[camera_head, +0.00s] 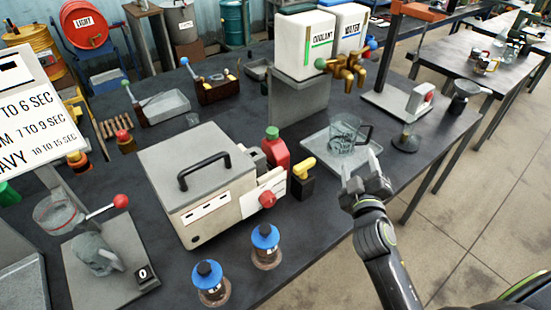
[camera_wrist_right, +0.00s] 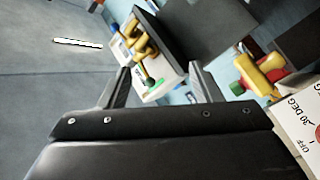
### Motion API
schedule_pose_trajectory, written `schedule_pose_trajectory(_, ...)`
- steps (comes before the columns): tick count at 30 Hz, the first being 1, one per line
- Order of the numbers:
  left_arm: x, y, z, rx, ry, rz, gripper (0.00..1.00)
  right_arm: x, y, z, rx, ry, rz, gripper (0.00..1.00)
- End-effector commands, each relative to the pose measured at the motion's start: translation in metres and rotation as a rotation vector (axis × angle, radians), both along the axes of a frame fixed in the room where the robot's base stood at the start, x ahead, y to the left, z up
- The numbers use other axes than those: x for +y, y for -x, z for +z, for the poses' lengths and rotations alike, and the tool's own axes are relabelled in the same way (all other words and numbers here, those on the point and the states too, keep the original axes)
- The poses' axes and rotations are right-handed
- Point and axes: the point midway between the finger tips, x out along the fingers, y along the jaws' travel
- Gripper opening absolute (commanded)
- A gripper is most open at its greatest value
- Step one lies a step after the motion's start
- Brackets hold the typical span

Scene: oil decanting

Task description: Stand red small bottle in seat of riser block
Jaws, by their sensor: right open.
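A small red bottle (camera_head: 276,152) with a green cap stands upright beside the right side of the white and grey boxy machine. The bottle's red body (camera_wrist_right: 273,83) shows partly in the right wrist view, behind a yellow object. I cannot tell for sure which thing is the riser block; a grey block (camera_head: 300,97) stands under the coolant container. My right gripper (camera_head: 360,163) is open and empty, to the right of the bottle and just in front of a glass jug. Its two spread fingers (camera_wrist_right: 160,70) also show in the right wrist view. My left gripper is not in view.
A black block (camera_head: 301,188) with a yellow-handled item stands right of the bottle. The glass jug (camera_head: 342,138) stands on a shallow grey tray (camera_head: 312,143). The boxy machine (camera_head: 196,160) blocks the left. Brass taps (camera_head: 348,68) project from the containers.

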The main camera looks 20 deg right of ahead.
Motion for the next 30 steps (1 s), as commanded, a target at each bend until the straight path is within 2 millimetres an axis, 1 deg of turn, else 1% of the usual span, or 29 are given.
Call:
schedule_pose_trajectory(1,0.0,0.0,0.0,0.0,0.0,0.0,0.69,0.012,-0.016,0.025,-0.081,0.098,0.052,0.58)
schedule_pose_trajectory(2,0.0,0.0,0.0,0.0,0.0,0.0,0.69,0.02,-0.023,0.039,-0.125,0.161,0.085,0.58)
schedule_pose_trajectory(3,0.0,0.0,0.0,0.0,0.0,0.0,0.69,0.033,-0.032,0.057,-0.182,0.246,0.131,0.58)
schedule_pose_trajectory(5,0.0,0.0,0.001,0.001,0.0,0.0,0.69,0.054,-0.043,0.081,-0.262,0.378,0.203,0.58)
schedule_pose_trajectory(6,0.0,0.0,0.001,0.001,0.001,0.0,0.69,0.069,-0.05,0.094,-0.309,0.467,0.251,0.58)
schedule_pose_trajectory(8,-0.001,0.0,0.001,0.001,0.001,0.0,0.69,0.093,-0.058,0.11,-0.371,0.602,0.327,0.58)
schedule_pose_trajectory(9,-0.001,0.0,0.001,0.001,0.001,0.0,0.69,0.11,-0.062,0.119,-0.407,0.693,0.377,0.58)
schedule_pose_trajectory(11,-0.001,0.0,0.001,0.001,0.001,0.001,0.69,0.134,-0.069,0.128,-0.451,0.83,0.456,0.58)
schedule_pose_trajectory(12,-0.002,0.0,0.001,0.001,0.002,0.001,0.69,0.15,-0.072,0.131,-0.474,0.922,0.51,0.58)
schedule_pose_trajectory(15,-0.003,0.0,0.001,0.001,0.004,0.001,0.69,0.186,-0.082,0.13,-0.504,1.152,0.647,0.58)
schedule_pose_trajectory(18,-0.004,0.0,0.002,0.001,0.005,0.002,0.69,0.212,-0.092,0.12,-0.495,1.378,0.787,0.58)
schedule_pose_trajectory(21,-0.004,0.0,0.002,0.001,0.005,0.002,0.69,0.228,-0.103,0.104,-0.443,1.595,0.931,0.58)
schedule_pose_trajectory(24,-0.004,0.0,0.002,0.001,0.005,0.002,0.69,0.231,-0.115,0.085,-0.345,1.794,1.073,0.58)
schedule_pose_trajectory(26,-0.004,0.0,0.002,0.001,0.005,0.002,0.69,0.227,-0.123,0.075,-0.261,1.902,1.158,0.58)
schedule_pose_trajectory(29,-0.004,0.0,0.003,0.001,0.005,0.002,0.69,0.21,-0.134,0.061,-0.084,2.054,1.296,0.58)
schedule_pose_trajectory(30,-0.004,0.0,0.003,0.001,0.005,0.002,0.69,0.201,-0.137,0.058,-0.003,2.102,1.347,0.58)
